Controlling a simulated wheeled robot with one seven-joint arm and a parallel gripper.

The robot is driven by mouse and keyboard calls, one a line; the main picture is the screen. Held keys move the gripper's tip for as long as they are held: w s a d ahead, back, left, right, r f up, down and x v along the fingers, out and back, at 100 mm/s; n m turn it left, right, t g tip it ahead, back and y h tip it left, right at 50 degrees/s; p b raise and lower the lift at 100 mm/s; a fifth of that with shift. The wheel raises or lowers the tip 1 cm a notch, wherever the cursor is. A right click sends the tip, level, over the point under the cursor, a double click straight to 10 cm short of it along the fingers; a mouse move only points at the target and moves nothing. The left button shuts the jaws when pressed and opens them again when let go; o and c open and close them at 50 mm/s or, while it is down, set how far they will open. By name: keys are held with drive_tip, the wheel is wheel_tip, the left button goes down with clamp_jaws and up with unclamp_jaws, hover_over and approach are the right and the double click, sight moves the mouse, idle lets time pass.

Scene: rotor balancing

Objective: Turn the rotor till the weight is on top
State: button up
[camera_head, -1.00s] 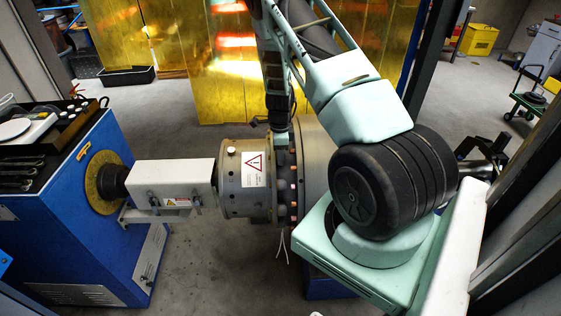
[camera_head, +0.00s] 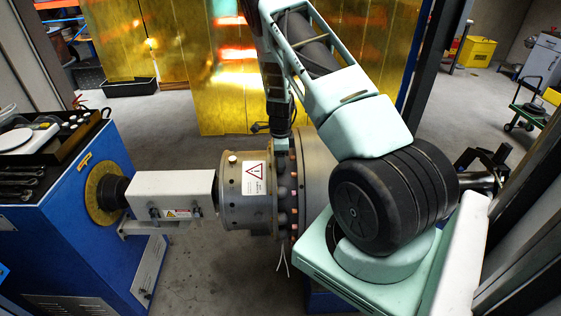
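The rotor (camera_head: 232,213) is a grey metal drum with a warning label on its side and a ring of bolts along its flange. It lies horizontally in the middle of the view. A small pale knob (camera_head: 232,158) stands at the top of the drum's left part; I cannot tell whether it is the weight. My gripper (camera_head: 281,148) points down at the top of the rotor's flange, at or very near the rim. Contact is unclear. Its fingers are too small and dark to show whether they are open or shut. The rotor's right part is partly hidden by my arm.
A blue machine cabinet (camera_head: 95,225) stands at left, its shaft under a white cover (camera_head: 170,185) leading to the rotor. A tray of tools (camera_head: 45,150) lies on the cabinet. Yellow panels (camera_head: 200,80) stand behind. Thin white wires hang below the flange.

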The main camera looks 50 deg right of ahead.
drive_tip(key=shift+w+d+f, duration=0.1)
drive_tip(key=shift+w+d, duration=0.05)
drive_tip(key=shift+d, duration=0.1)
drive_tip(key=shift+a, duration=0.25)
drive_tip(key=shift+d, duration=0.15)
idle(0.4)
drive_tip(key=shift+r, duration=0.2)
wheel_tip(320, 180, up, 17)
drive_tip(key=b, duration=0.3)
drive_tip(key=shift+f, duration=0.1)
